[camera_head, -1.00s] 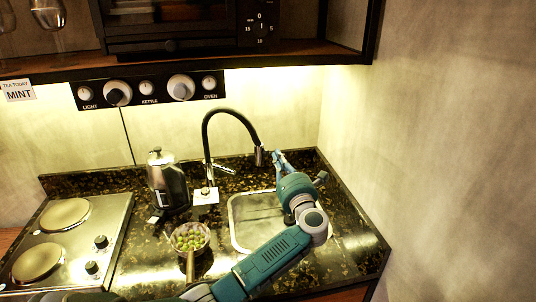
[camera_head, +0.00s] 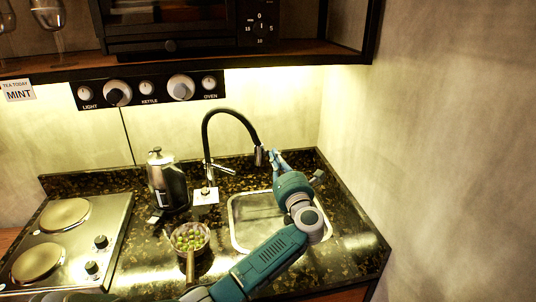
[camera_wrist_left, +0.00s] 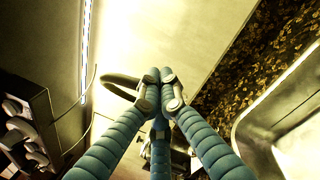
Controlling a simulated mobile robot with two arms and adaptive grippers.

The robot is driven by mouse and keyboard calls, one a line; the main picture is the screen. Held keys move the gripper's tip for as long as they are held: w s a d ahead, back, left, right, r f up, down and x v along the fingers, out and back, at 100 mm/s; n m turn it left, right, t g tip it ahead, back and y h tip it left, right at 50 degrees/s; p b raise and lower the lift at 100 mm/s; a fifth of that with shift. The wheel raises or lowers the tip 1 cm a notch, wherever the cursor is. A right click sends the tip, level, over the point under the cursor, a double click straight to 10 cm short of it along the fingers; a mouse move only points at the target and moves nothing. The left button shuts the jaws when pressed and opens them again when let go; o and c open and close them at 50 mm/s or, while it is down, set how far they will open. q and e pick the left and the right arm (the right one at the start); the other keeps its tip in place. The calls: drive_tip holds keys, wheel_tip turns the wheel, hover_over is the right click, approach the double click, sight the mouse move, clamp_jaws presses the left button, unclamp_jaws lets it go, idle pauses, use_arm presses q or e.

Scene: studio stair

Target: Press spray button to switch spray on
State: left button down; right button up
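The black-hosed faucet (camera_head: 233,113) arches over the sink, and its spray head (camera_head: 259,156) hangs at the right end. I cannot make out the spray button. My left gripper (camera_head: 272,154) is just right of the spray head, very close; I cannot tell whether they touch. In the left wrist view my left gripper (camera_wrist_left: 159,76) has its fingertips drawn together, with nothing seen between them. The dark hose (camera_wrist_left: 118,79) shows to the left of the fingertips there, and the fingers hide what lies behind them. My right gripper is not in view.
The steel sink (camera_head: 237,238) lies below my left arm. A kettle (camera_head: 168,181) and a pan of green and reddish round pieces (camera_head: 190,237) stand to the left, beside the hob (camera_head: 68,244). The shelf (camera_head: 300,50) hangs above; the wall is at right.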

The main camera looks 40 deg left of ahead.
use_arm(q)
drive_tip(key=shift+s+a, duration=0.1)
drive_tip(key=shift+a, duration=0.3)
idle(0.5)
drive_tip(key=shift+d, duration=0.9)
drive_tip(key=d+b, duration=0.1)
drive_tip(key=d, duration=0.1)
drive_tip(key=w+d, duration=0.1)
drive_tip(key=d, duration=0.2)
drive_tip(key=shift+w+b, duration=0.1)
drive_tip(key=shift+b, duration=0.3)
idle(0.5)
